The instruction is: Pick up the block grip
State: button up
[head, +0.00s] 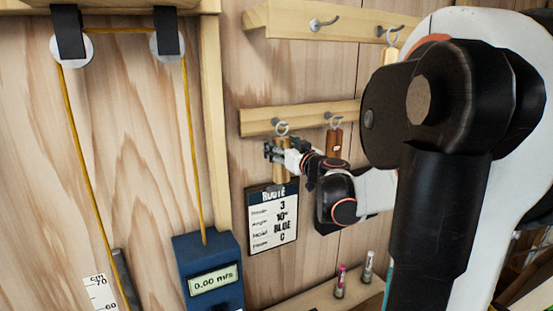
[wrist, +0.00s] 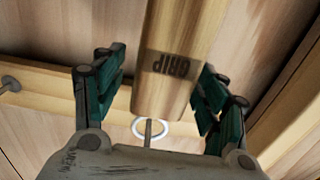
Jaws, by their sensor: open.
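The block grip is a pale wooden block (wrist: 180,45) marked GRIP, shown upside down in the wrist view. It hangs by a white ring (wrist: 150,128) from a hook on the lower wooden rail. In the head view the block (head: 281,174) shows partly behind my gripper (head: 277,153). In the wrist view my gripper (wrist: 163,68) is open, with one green-padded finger on each side of the block. A gap shows at the left finger; the right finger looks close to the block, and I cannot tell if it touches.
A darker wooden block (head: 334,143) hangs to the right on the same lower rail (head: 300,116). Another hangs from the upper rail (head: 290,21). A ROUTE board (head: 272,220) is below my gripper. A blue meter (head: 208,264) and small bottles (head: 340,282) stand lower down.

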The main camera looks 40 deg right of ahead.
jog(key=shift+s+a+r, duration=0.1)
jog(key=shift+s, duration=0.2)
jog(key=shift+a, duration=0.1)
jog(key=c, duration=0.4)
jog(key=shift+w, duration=0.25)
jog(key=c, duration=0.8)
jog(key=shift+s, duration=0.15)
jog(key=shift+c, duration=0.2)
jog(key=shift+r, duration=0.1)
